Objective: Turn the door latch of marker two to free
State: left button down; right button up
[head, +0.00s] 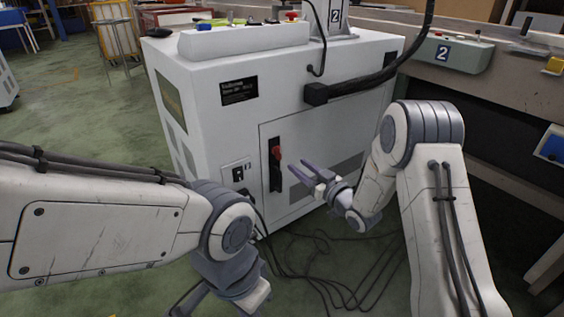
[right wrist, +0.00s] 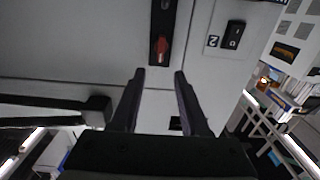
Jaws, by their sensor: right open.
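The red door latch (head: 276,153) sits at the upper part of a black upright plate (head: 275,178) on the door of the white machine (head: 225,130). A "2" label is on the column on top of the machine. In the right wrist view the red latch (right wrist: 161,48) lies lengthwise along the black plate (right wrist: 163,18), just beyond the fingertips. My right gripper (head: 298,168) is open and empty, to the right of the latch and apart from it. It also shows in the right wrist view (right wrist: 159,74). My left gripper (head: 187,300) is low, partly cut off by the bottom edge.
A black switch (head: 237,173) is left of the latch; it shows in the right wrist view (right wrist: 234,35). A thick black cable (head: 365,84) juts from the machine above the door. Loose cables (head: 330,265) lie on the green floor. A grey-green box marked 2 (head: 450,52) is at right.

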aim_at(280, 151)
jog(key=b+x, duration=0.3)
jog(key=x, duration=0.5)
jog(key=shift+w+a+b, duration=0.2)
jog(key=shift+b, duration=0.2)
jog(key=shift+w+a+r, duration=0.1)
jog(key=shift+w+a, duration=0.2)
jog(key=shift+w, duration=0.15)
grip_shut()
